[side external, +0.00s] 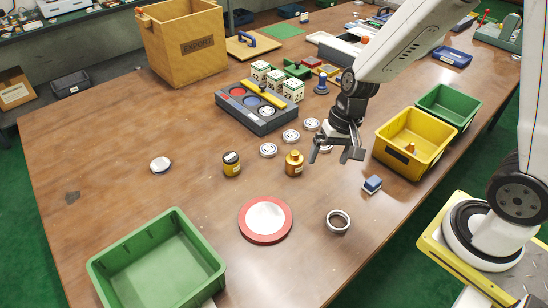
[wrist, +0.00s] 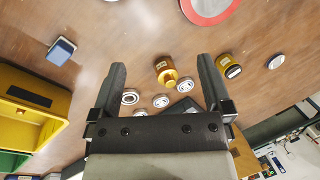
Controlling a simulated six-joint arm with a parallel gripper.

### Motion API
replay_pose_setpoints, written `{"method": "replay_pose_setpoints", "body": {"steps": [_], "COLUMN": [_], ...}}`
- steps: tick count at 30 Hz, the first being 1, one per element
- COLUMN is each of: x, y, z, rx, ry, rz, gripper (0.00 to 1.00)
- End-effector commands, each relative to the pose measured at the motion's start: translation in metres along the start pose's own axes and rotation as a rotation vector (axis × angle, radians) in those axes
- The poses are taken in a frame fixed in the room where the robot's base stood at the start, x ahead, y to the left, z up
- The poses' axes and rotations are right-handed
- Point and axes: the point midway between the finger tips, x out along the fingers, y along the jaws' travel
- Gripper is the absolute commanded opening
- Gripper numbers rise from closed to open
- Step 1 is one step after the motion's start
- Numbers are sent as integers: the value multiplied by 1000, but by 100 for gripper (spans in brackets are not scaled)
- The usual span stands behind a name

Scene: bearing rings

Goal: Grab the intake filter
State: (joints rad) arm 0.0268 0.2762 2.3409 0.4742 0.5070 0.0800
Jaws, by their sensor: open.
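No label I can read marks the intake filter. The round, flat piece with a red rim and white centre (side external: 265,218) could be it; it lies on the table in the front middle of the side view and is cut off at the top of the wrist view (wrist: 208,8). My gripper (side external: 336,156) is open and empty, above the table and behind and right of this piece.
A dark-labelled yellow jar (side external: 232,164), a metal ring (side external: 338,221) and a blue block (side external: 372,184) stand nearby. Several pale discs (side external: 268,150) lie behind. A green bin (side external: 178,219) is front left; a yellow bin (side external: 440,162) is right. The left table area is mostly clear.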

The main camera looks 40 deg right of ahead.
Motion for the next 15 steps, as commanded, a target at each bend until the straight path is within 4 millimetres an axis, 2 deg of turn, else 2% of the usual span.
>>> {"method": "replay_pose_setpoints", "body": {"steps": [8,15], "x": [35,64], "y": [-37,-71], "z": [-23,-51], "rx": [386,704], "ry": [-163,-295], "rz": [-148,-298], "gripper": [100,100]}}
